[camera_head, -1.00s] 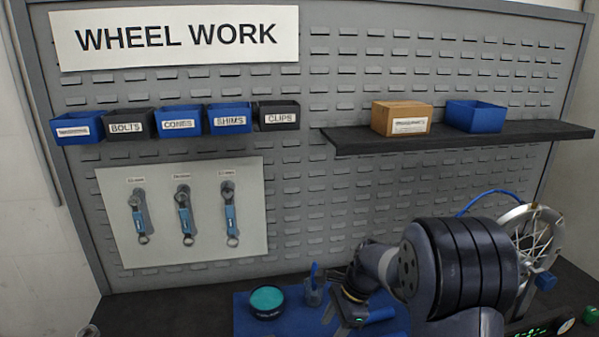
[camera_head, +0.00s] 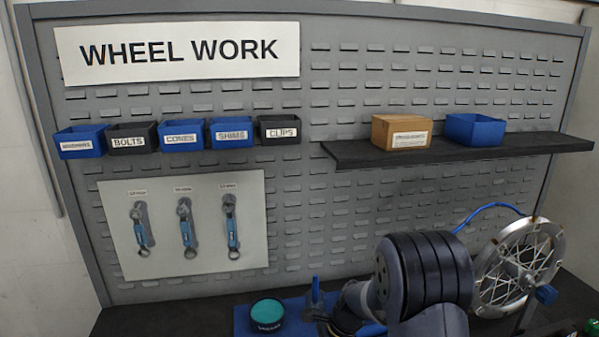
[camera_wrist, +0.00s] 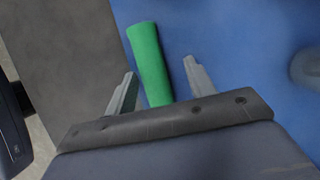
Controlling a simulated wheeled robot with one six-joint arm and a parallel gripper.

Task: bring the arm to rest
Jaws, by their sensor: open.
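My gripper shows in the wrist view (camera_wrist: 160,85), with its two grey fingers spread apart. A green rod-like thing (camera_wrist: 147,55) lies in line with the gap between the fingers, over or on the blue mat (camera_wrist: 225,40). I cannot tell how far below the fingers it is; clear space shows on both sides of it. In the head view my dark arm (camera_head: 425,275) reaches over the bench at the lower right, and my gripper is hidden low behind it.
A spoked wheel (camera_head: 520,265) stands right of my arm. A teal tin (camera_head: 267,315) sits on the blue mat, with a blue upright thing (camera_head: 315,292) beside it. Behind are a pegboard with wrenches (camera_head: 186,230), labelled bins (camera_head: 182,135) and a shelf (camera_head: 460,150).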

